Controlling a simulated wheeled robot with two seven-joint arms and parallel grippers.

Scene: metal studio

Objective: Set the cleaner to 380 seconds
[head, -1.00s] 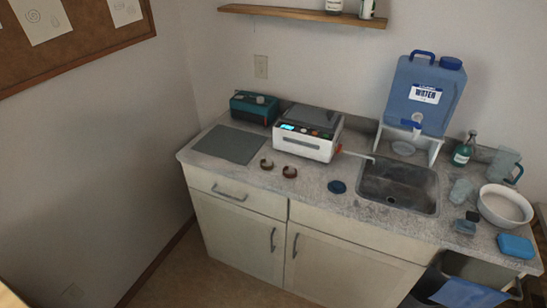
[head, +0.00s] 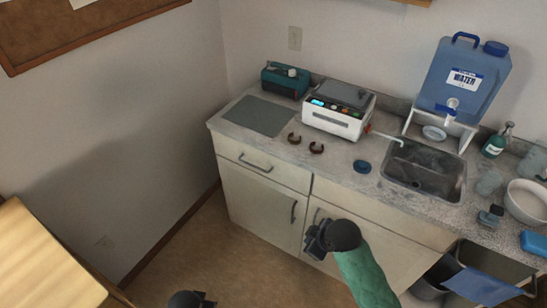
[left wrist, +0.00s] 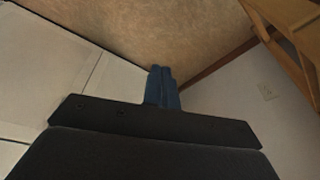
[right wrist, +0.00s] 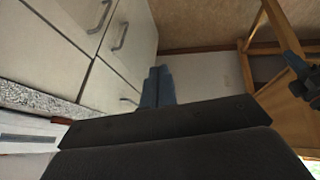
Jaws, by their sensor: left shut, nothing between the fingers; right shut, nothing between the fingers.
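The cleaner (head: 338,108) is a white box with a grey lid, a lit blue display and several small buttons on its front top edge. It stands on the counter against the back wall. My right gripper (head: 314,243) is in front of the lower cabinet doors, well below and apart from the cleaner. Its blue fingers are together and empty in the right wrist view (right wrist: 157,88). My left gripper (head: 192,300) shows only in part at the bottom edge of the head view. Its fingers are together and empty in the left wrist view (left wrist: 162,87).
A teal box (head: 286,80), a grey mat (head: 260,115), two brown rings (head: 316,148) and a blue lid (head: 362,166) are around the cleaner. The sink (head: 425,170) and water jug (head: 462,80) are to the right. A wooden table (head: 40,265) is at lower left.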

